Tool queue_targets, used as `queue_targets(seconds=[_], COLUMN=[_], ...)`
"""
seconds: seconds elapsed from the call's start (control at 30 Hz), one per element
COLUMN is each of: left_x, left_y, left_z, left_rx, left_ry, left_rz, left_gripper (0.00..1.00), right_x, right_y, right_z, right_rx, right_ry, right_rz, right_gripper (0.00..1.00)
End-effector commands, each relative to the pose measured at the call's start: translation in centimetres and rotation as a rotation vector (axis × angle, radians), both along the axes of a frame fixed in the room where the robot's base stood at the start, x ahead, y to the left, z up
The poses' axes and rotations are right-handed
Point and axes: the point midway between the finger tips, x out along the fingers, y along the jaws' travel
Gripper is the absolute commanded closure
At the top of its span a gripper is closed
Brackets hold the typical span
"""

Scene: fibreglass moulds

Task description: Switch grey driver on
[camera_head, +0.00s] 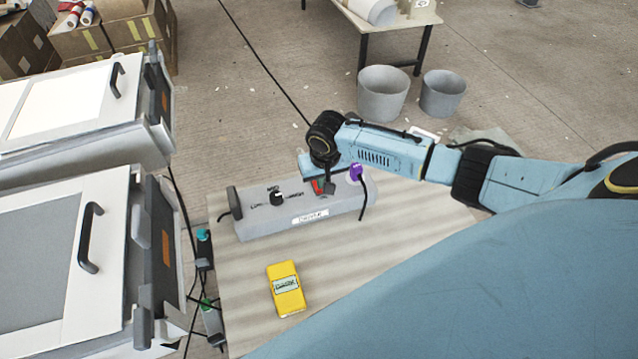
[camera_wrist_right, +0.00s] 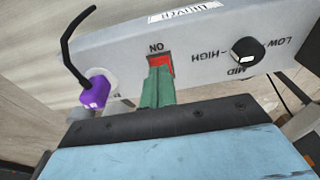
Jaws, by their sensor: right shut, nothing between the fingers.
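The grey driver (camera_head: 283,226) is a long box lying on the table, with a white label on its front. It also shows in the right wrist view (camera_wrist_right: 205,62). A red rocker switch (camera_wrist_right: 160,60) sits in its top face beside the word ON; its red also shows in the head view (camera_head: 317,187). My right gripper (camera_head: 328,187) is over the switch end of the driver. In the right wrist view its green fingertips (camera_wrist_right: 158,82) are shut, with nothing held, right at the switch and covering part of it. I cannot tell whether they touch it or which way it is tipped. My left gripper is not in view.
A black knob (camera_wrist_right: 249,51) marked LOW, MID and HIGH and a purple plug (camera_wrist_right: 95,92) with a black cable flank the switch. A yellow device (camera_head: 286,289) lies on the table (camera_head: 240,300) in front. White lidded machines (camera_head: 75,255) stand close at left.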

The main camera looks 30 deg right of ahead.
Motion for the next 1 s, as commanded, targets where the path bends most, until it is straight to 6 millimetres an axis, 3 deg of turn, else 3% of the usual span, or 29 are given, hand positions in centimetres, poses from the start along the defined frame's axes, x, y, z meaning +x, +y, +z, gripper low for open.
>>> queue_targets(seconds=[1.0], left_x=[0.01], left_y=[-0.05], left_z=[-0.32], left_rx=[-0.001], left_ry=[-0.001], left_rz=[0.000], left_gripper=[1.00], right_x=[0.00], right_y=[-0.01], right_z=[-0.65], right_rx=[0.000], right_ry=[0.000], right_rz=[0.000], right_gripper=[1.00])
